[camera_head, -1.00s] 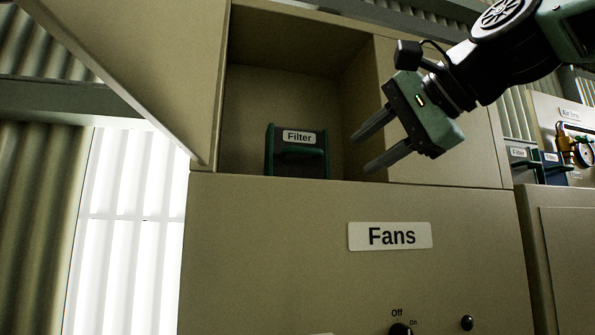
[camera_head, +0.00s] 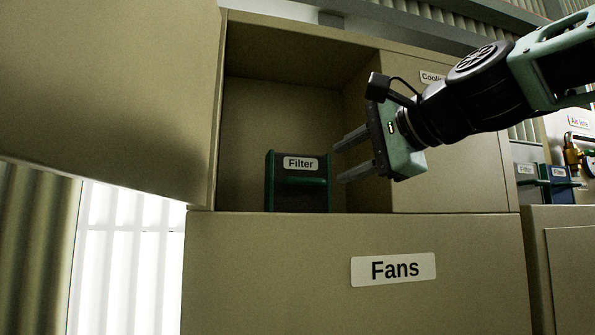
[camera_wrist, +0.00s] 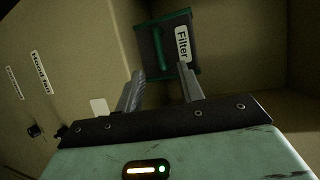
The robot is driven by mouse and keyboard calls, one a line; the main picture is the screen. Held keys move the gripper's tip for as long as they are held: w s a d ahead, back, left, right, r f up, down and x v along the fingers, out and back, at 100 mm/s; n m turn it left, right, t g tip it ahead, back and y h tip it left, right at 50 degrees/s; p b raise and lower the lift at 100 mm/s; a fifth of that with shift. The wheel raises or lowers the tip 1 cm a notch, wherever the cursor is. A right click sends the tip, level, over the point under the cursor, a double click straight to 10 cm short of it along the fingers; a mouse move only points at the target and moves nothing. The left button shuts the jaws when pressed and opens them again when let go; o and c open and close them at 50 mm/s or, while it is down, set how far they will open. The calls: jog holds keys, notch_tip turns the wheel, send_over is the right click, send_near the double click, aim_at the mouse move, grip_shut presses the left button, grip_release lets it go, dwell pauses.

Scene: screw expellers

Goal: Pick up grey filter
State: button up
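A dark grey filter (camera_head: 298,192) with a green frame, a green handle bar and a "Filter" label stands upright in the open compartment (camera_head: 258,105) above the "Fans" panel. My gripper (camera_head: 338,160) is open and empty, to the right of the filter and a little above its handle, its fingers pointing left toward it. In the wrist view the filter (camera_wrist: 168,48) lies just beyond the two fingertips (camera_wrist: 161,70), and nothing is between the fingers. The filter's back is hidden.
The open cabinet door (camera_head: 110,95) hangs to the left of the compartment. A closed panel (camera_head: 440,170) is to the right. Another grey filter (camera_head: 526,183) and a blue filter (camera_head: 560,187) stand at the far right. The compartment is clear around the filter.

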aim_at(312, 180)
jog(key=p+x, duration=0.2)
jog(key=x, duration=0.7)
jog(key=shift+w+d+f, duration=0.1)
jog(key=shift+d+f, duration=0.05)
jog(key=shift+f, duration=0.05)
grip_shut()
